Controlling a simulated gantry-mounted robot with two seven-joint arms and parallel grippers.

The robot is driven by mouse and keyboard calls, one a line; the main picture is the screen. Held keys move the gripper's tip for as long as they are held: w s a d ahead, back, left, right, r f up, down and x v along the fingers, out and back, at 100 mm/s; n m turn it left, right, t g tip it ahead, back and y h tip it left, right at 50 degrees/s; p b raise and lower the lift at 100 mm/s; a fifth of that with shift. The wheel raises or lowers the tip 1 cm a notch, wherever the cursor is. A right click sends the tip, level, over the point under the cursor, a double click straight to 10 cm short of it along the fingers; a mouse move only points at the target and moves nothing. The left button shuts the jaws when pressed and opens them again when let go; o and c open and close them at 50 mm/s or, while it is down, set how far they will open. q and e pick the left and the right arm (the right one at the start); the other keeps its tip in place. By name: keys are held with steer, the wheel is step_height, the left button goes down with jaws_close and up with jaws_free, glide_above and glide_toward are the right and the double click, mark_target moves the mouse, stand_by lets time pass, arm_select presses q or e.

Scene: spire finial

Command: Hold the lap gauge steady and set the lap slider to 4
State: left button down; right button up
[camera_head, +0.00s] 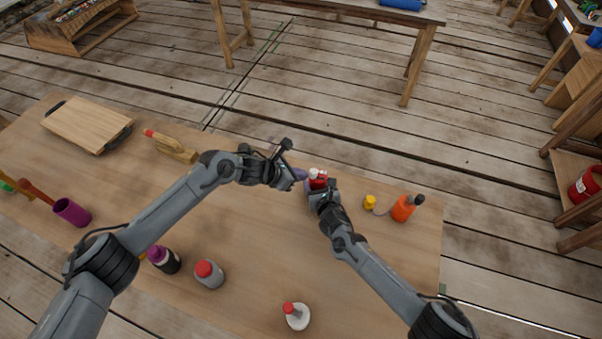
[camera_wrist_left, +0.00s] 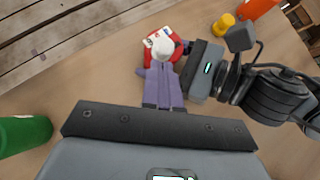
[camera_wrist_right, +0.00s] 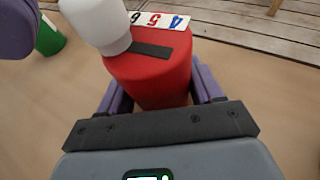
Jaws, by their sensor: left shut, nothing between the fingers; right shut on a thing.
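The lap gauge (camera_wrist_right: 152,75) is a red body with a white number strip (camera_wrist_right: 160,20); the digits 6, 5 and 4 show. A white knob (camera_wrist_right: 97,25), which looks like the lap slider, stands up at the strip's left end in the right wrist view and hides part of it. I cannot tell which number it marks. My right gripper (camera_head: 318,192) is shut on the red body, with purple fingers on both sides. My left gripper (camera_wrist_left: 164,82) is shut and empty, its purple fingertips close to the white knob (camera_wrist_left: 163,47); contact is unclear.
An orange bottle (camera_head: 403,209) and a yellow piece (camera_head: 370,201) stand right of the gauge. A green object (camera_wrist_left: 24,135) is near my left gripper. A cutting board (camera_head: 88,124) lies far left.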

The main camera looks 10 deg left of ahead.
arm_select(q)
steer(key=shift+w+d, duration=0.15)
steer(key=shift+d, duration=0.1)
steer(key=d, duration=0.4)
steer(key=shift+s, duration=0.3)
steer(key=shift+a, duration=0.1)
arm_select(e)
steer(key=shift+a, duration=0.1)
arm_select(q)
glide_toward(313, 177)
steer(key=s+a+r, duration=0.2)
steer(key=s, duration=0.1)
steer(key=shift+s+a+r, duration=0.5)
steer(key=shift+s, duration=0.15)
